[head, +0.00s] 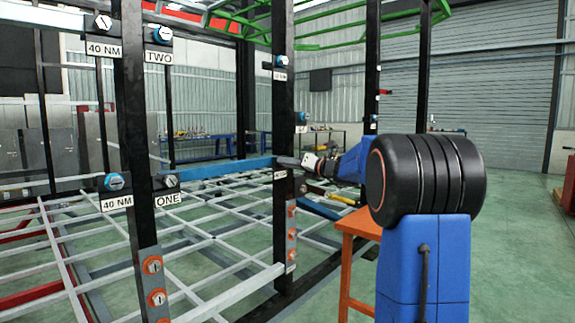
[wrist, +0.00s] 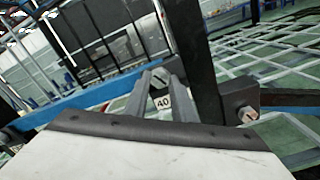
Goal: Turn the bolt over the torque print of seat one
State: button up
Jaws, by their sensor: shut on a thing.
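My gripper (head: 284,161) is at the farther black post (head: 284,120) in the head view, just above a small white print (head: 280,174). In the wrist view its two grey fingers (wrist: 157,78) reach forward and are shut on a bolt, mostly hidden between the tips. A white print reading 40 (wrist: 162,102) shows just below the tips. Another bolt (wrist: 247,114) with a light hexagonal head sits to the right of the fingers, apart from them. No seat number is readable near the fingers.
The nearer post (head: 130,120) bears prints ONE (head: 168,198), TWO (head: 158,58) and 40 NM (head: 117,201), with bolts above them. A blue rail (head: 215,167) runs between the posts. An orange table (head: 360,224) stands beside the arm. Open floor lies at the right.

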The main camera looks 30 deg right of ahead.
jog(key=shift+d, duration=0.1)
jog(key=o, duration=1.1)
jog(key=shift+c, duration=0.2)
jog(key=shift+s, duration=0.1)
jog(key=v, duration=1.7)
jog(key=shift+s, duration=0.15)
jog(key=shift+d, duration=0.1)
